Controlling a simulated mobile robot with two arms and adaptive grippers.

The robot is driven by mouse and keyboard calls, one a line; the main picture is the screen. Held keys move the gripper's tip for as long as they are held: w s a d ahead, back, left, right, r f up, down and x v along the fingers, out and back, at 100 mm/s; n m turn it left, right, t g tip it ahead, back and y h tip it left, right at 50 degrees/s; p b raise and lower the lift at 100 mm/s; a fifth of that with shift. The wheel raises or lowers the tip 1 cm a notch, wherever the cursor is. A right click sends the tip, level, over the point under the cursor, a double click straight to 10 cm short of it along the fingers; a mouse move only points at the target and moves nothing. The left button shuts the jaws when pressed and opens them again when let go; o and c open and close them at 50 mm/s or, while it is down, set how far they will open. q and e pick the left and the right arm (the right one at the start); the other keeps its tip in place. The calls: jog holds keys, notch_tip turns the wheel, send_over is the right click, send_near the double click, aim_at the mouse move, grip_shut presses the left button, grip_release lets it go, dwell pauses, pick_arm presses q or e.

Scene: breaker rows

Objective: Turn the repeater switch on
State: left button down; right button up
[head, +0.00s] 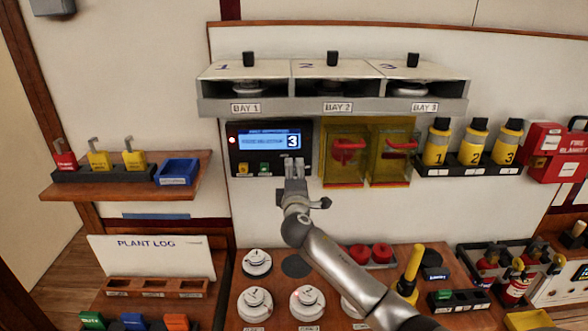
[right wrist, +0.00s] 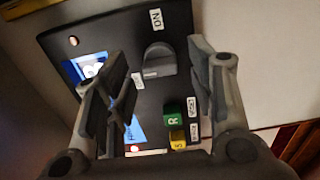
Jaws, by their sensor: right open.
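A black panel (head: 270,172) with a lit blue screen (head: 262,141) showing a 3 hangs on the wall below the bays. My right gripper (head: 294,166) is in front of the panel's lower right part, open. In the right wrist view a grey switch knob (right wrist: 158,62) shows on the panel between the two open fingers, beside a white ON label (right wrist: 156,17). Contact with the knob cannot be told. In the head view my gripper hides this knob. My left gripper is not in view.
Green (right wrist: 173,112) and yellow (right wrist: 177,138) buttons sit near the knob. Yellow transparent covers (head: 390,160) over red handles are right of the panel. A grey bay shelf (head: 330,104) juts out above. The bench below holds several round white knobs (head: 257,262).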

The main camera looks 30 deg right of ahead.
jog(key=shift+x, duration=0.75)
